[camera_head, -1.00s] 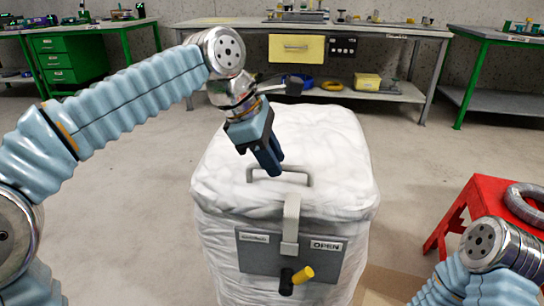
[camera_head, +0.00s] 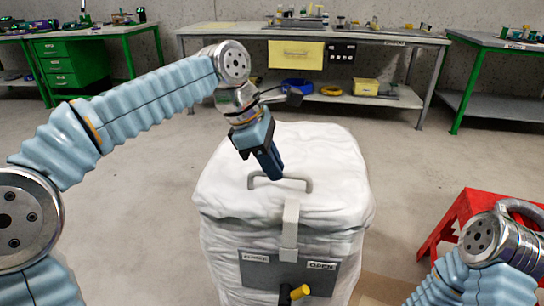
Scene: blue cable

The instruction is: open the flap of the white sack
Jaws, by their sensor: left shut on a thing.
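The white sack (camera_head: 222,225) stands upright in the middle as a box-like bag with a crinkled top flap (camera_head: 335,165). The flap lies over the top and looks closed. A grey bar handle (camera_head: 300,186) is on the flap, with a light grey strap latch (camera_head: 290,228) running down the front to a grey plate (camera_head: 262,272) marked OPEN. My left gripper (camera_head: 274,174) points down and is shut on the handle, near its middle. The fingers hide part of the handle. My right arm shows at the lower right, but its gripper is out of view.
A red stand (camera_head: 447,222) is at the right, partly behind my right arm. A long workbench (camera_head: 370,38) stands at the back. The floor around the sack's left side is clear.

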